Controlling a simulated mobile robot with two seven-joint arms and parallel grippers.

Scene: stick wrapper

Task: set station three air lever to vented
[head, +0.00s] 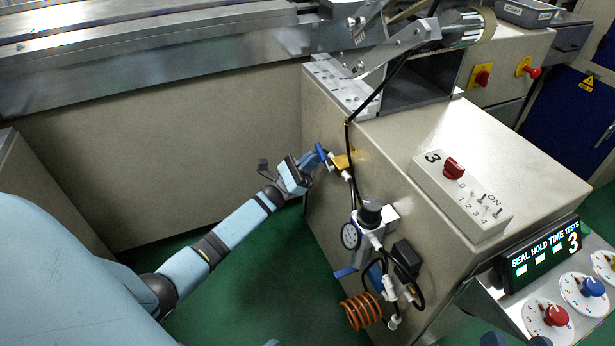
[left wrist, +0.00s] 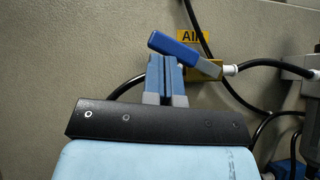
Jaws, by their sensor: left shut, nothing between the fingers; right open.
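The air lever has a blue handle (head: 321,152) and sits by a yellow plate on the side of the beige cabinet marked 3. In the left wrist view the blue lever (left wrist: 174,46) slants down to the right, beside a yellow label reading "AI", partly hidden. My left gripper (head: 308,163) is close to the lever. Its blue fingers (left wrist: 165,77) are shut and empty, just below the handle; whether they touch it is unclear. Two dark blue tips at the bottom edge of the head view look like my right gripper (head: 515,341), spread apart; the rest is cut off.
Below the lever, a gauge (head: 350,235), regulator, black hoses and an orange coil (head: 360,311) stick out from the cabinet. A switch box (head: 470,190) and a display (head: 541,255) are at right. Green floor (head: 262,270) is clear below my left arm.

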